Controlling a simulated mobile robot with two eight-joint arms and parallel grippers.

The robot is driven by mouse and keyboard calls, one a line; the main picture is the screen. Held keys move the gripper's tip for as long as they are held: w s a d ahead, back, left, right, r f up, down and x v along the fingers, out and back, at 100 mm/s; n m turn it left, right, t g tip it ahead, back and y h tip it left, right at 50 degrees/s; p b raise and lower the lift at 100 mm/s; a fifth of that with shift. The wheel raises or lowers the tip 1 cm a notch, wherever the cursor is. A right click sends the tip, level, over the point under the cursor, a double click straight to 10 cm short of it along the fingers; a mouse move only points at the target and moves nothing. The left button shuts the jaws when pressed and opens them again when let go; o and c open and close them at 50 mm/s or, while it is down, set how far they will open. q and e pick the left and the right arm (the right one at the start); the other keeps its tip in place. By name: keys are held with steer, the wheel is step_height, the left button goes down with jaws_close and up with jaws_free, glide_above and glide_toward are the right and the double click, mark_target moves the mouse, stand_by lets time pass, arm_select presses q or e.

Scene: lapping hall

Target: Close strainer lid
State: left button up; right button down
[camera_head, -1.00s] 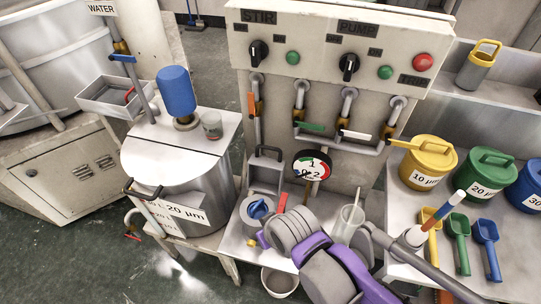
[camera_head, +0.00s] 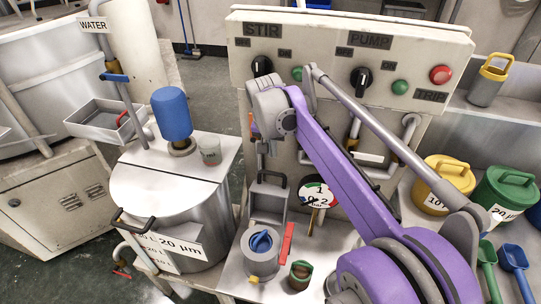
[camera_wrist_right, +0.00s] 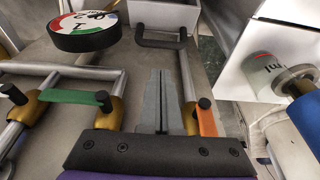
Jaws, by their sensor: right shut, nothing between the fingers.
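The strainer (camera_head: 262,267) is a grey round body on the bench, open at the top, with a blue part (camera_head: 261,241) inside. Its lid (camera_head: 268,207) stands upright behind the opening, with a dark handle (camera_head: 272,178) at its top. The handle also shows in the right wrist view (camera_wrist_right: 168,43). My right gripper (camera_wrist_right: 161,76) is shut and empty, in front of the panel pipes and above the lid, apart from the handle. My left gripper is not in view.
A round gauge (camera_head: 317,195) stands right of the lid. The orange valve lever (camera_wrist_right: 207,121) and green lever (camera_wrist_right: 76,97) flank my fingers. A red bar (camera_head: 287,243) and a green-rimmed cup (camera_head: 300,274) are beside the strainer. The steel tank (camera_head: 165,200) stands left.

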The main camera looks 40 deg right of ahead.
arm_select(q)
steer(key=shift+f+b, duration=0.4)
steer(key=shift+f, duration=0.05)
arm_select(e)
steer(key=x, duration=0.8)
steer(key=shift+f, duration=0.15)
steer(key=shift+a, duration=0.1)
